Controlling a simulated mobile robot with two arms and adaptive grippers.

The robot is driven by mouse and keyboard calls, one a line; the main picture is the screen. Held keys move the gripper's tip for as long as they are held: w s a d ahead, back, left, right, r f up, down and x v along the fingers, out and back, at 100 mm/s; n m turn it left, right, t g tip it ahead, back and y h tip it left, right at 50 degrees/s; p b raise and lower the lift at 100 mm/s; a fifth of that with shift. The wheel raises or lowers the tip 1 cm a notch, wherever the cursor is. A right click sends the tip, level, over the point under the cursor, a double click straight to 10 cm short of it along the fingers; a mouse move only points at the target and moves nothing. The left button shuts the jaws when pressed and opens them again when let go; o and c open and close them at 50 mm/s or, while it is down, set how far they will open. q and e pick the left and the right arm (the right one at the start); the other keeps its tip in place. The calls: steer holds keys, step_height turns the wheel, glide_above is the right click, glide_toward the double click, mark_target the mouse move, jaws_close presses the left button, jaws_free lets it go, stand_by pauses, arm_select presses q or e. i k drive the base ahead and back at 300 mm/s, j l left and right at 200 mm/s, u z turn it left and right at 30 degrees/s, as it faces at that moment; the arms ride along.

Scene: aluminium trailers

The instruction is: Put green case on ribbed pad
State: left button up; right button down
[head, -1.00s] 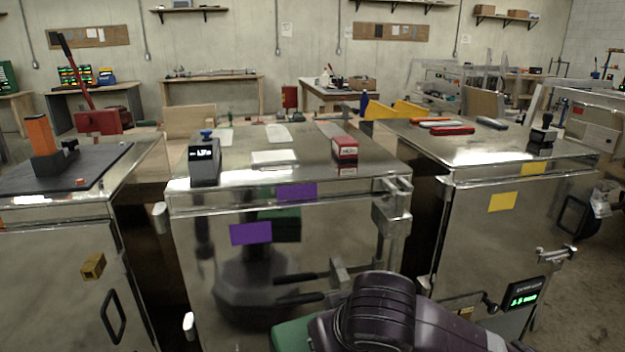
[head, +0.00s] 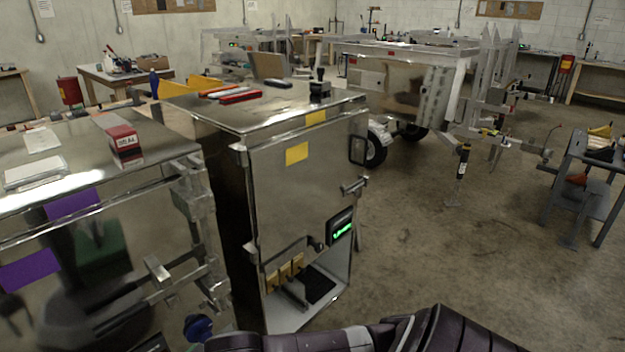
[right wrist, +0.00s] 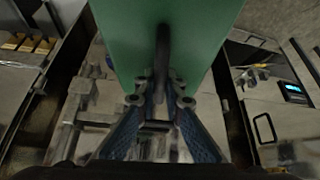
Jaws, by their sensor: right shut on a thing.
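In the right wrist view, the green case (right wrist: 120,35) fills the upper middle, with a dark handle (right wrist: 162,60) along it. My right gripper (right wrist: 160,102), with blue fingers, is shut on the green case, seemingly at this handle. In the head view my right arm crosses the bottom edge; the case itself is out of sight there, and a green patch shows mirrored in the left cabinet's door. A black pad (head: 319,284) lies in the open lower compartment of the right cabinet; its ribs are too small to make out. My left gripper is not in view.
The right metal cabinet (head: 275,215) has a yellow label and a green-lit display (head: 341,230). Brass-coloured blocks (head: 284,274) stand at the compartment's left side. The left cabinet (head: 150,185) with purple labels stands close by.

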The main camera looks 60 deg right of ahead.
mark_target(319, 288)
steer(key=l+z, duration=0.1)
steer(key=l, duration=1.65)
steer(key=l+z, duration=0.15)
steer(key=l, duration=0.7)
steer(key=i+l+z, duration=0.1)
steer(key=l, duration=1.6)
steer(key=i+z, duration=0.05)
